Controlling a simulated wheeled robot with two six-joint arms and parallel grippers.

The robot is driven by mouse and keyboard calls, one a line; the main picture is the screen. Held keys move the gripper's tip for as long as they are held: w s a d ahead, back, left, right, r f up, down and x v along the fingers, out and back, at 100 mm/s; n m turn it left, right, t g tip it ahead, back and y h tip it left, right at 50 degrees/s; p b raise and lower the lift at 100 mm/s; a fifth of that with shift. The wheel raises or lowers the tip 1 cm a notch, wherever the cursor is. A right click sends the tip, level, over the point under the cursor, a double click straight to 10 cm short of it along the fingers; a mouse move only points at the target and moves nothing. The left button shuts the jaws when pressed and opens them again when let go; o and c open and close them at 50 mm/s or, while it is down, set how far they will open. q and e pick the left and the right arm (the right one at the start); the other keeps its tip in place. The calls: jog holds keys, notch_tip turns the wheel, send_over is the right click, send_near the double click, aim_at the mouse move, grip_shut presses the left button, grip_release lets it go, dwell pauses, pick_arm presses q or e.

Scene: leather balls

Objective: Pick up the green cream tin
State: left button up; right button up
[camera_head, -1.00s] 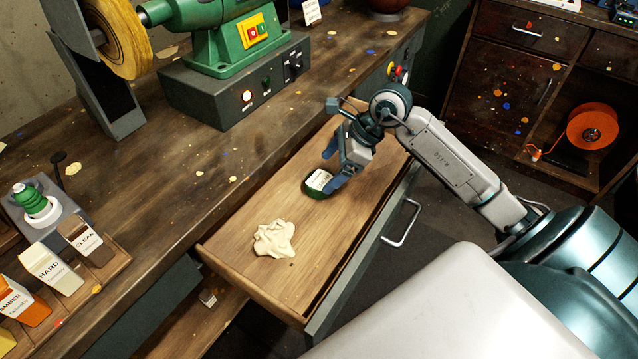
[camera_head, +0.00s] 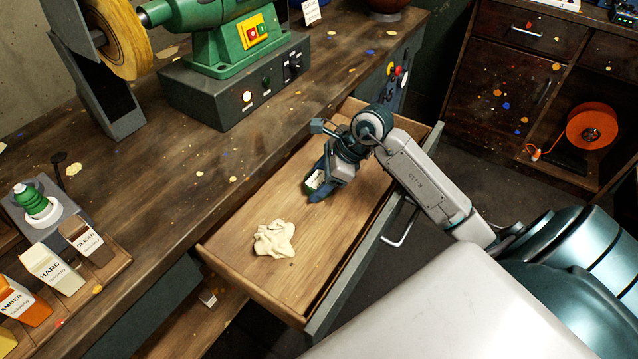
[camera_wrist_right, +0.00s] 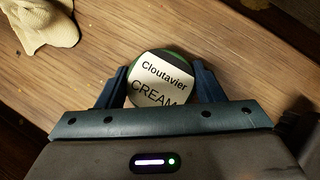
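The green cream tin (camera_head: 315,181) lies in the open wooden drawer, mostly covered by my right gripper in the head view. In the right wrist view the tin (camera_wrist_right: 160,78) is round, with a green rim and a white label reading "Cloutavier CREAM". My right gripper (camera_head: 322,180) is down at the tin, its blue fingers on either side. The tin appears still down at the drawer floor. My left gripper is not in view.
A crumpled cream cloth (camera_head: 274,239) lies in the drawer (camera_head: 285,277) near the tin. The drawer's walls surround the gripper, and the workbench (camera_head: 200,180) edge is to the left. A green machine (camera_head: 222,40) stands on the bench. The drawer floor around the cloth is clear.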

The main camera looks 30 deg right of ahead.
jog(key=c, duration=0.4)
